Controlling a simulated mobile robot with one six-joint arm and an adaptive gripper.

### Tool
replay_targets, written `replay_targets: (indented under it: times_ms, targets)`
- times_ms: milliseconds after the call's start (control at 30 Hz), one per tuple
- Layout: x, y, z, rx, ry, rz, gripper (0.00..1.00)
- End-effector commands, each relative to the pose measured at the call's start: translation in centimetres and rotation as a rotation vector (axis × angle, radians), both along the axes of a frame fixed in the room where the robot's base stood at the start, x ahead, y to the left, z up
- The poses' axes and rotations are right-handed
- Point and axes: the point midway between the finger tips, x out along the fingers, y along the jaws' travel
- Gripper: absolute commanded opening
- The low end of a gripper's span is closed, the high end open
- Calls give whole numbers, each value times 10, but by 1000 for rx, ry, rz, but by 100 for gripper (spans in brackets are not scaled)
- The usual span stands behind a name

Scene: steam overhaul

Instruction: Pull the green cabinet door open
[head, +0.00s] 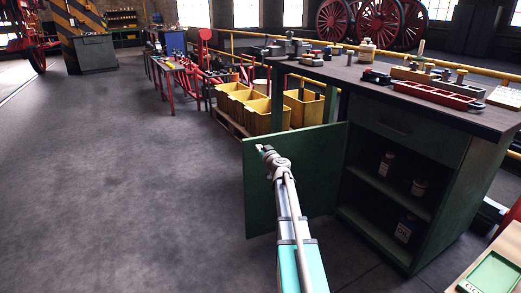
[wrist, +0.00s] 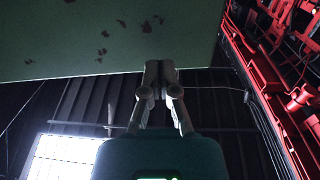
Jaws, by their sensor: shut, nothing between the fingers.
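The green cabinet (head: 446,205) stands at the right in the head view. Its green door (head: 325,165) is swung wide out to the left, and the inside with its shelves shows. My gripper (head: 262,149) is in front of the door's face, near its upper left part. In the wrist view my gripper (wrist: 160,68) is shut and empty, with its tips overlapping the edge of a stained green panel (wrist: 60,40), which looks like the door. I cannot tell whether the tips touch it. My arm hides part of the door.
Bottles and cans (head: 405,228) stand on the cabinet shelves. The top (head: 345,70) carries tools and a red tray (head: 440,94). Yellow bins (head: 268,115) stand behind the door. A bench corner with a green tray (head: 492,274) is at lower right. The floor at left is clear.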

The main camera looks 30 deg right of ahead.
Motion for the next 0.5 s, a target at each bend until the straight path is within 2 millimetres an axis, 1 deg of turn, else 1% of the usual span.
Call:
replay_targets:
  times_ms: [133, 233, 367, 500]
  targets:
    - [4, -1, 0, 0, 0, 0, 0]
    - [15, -3, 0, 0, 0, 1, 0]
    - [39, -5, 0, 0, -1, 2, 0]
    - [68, -10, 0, -1, -1, 2, 0]
